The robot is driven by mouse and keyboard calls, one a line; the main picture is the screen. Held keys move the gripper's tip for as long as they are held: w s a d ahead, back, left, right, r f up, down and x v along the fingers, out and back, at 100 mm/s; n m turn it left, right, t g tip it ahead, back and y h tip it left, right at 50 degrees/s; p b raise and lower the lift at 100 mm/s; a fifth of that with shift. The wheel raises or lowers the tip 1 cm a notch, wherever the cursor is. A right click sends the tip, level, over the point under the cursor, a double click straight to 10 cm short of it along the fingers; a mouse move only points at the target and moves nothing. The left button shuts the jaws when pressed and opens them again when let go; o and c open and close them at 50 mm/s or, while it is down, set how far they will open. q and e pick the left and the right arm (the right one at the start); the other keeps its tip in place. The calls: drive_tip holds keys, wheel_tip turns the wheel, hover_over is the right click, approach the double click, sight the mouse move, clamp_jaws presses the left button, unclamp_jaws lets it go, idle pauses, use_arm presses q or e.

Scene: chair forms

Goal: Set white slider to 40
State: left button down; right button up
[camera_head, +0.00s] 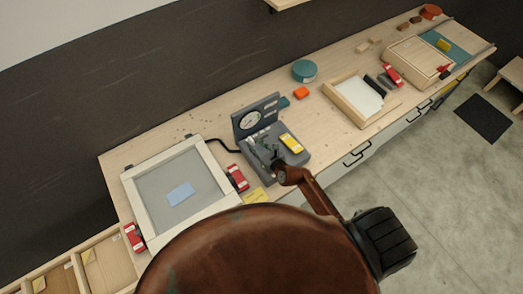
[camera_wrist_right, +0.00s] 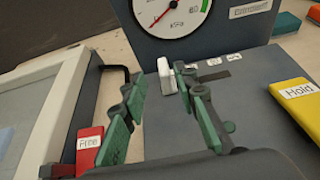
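The white slider (camera_wrist_right: 166,76) is a small upright white block at the left end of a dark slot in the grey gauge device (camera_wrist_right: 250,115). Small white number labels, too blurred to read, lie to its right along the slot. The round dial (camera_wrist_right: 172,8) stands behind it, its red needle pointing to the lower left. My right gripper (camera_wrist_right: 163,88) has its green-padded fingers apart, one on each side of the slider; I cannot tell if they touch it. My left gripper is not in view.
A yellow "Hold" block (camera_wrist_right: 299,102) sits on the device's right side. A red block (camera_wrist_right: 89,146) lies left of it, beside a white-framed panel (camera_head: 146,208). A wooden tray (camera_head: 341,97) is farther right.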

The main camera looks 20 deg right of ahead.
drive_tip(key=v, duration=0.6)
drive_tip(key=shift+s, duration=0.25)
